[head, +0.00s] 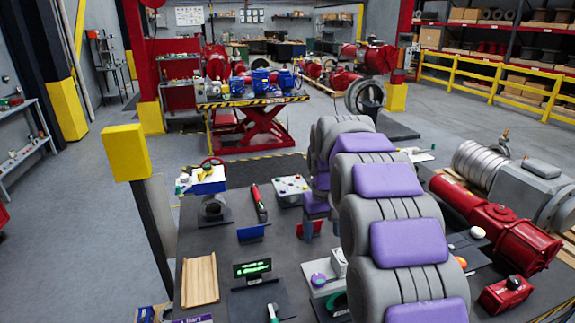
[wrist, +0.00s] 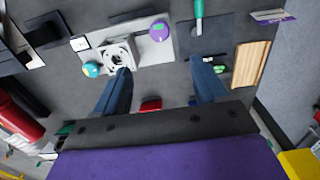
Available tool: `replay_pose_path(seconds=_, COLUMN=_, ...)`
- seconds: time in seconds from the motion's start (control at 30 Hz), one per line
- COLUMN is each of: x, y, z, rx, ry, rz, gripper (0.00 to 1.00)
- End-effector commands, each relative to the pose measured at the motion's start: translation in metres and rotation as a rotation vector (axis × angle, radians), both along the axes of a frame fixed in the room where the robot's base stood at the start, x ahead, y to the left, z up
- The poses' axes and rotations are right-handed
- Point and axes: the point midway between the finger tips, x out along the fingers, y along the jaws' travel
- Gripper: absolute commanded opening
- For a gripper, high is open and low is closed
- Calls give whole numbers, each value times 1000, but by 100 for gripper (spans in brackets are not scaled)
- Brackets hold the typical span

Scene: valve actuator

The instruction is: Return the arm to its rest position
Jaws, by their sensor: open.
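My arm (head: 388,182), grey with purple pads, reaches from the bottom right of the head view out over the dark workbench (head: 200,245). It is bent and raised above the bench surface. In the wrist view my gripper (wrist: 163,80) points down at the bench with its two blue fingers spread wide apart. Nothing is held between them. A small red object (wrist: 151,104) shows below, between the fingers and apart from them. In the head view the arm's own links largely hide the gripper.
The bench carries a small valve with a red handwheel (head: 210,172), a button box (head: 291,187), a green-lit display (head: 252,268), a wooden tray (head: 200,281) and a red actuator (head: 495,225). A yellow-topped post (head: 126,152) stands left.

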Motion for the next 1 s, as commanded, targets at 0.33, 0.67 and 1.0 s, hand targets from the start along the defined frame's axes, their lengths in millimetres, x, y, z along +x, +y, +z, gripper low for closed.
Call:
replay_pose_path(seconds=0.33, x=-69, y=1, z=-5, rx=0, ry=26, rz=-31, gripper=72)
replay_pose_path(seconds=0.67, x=-151, y=1, z=-19, rx=-1, ry=59, rz=-68, gripper=72)
replay_pose_path(seconds=1.0, x=-241, y=1, z=-49, rx=-5, ry=96, rz=-107, gripper=72)
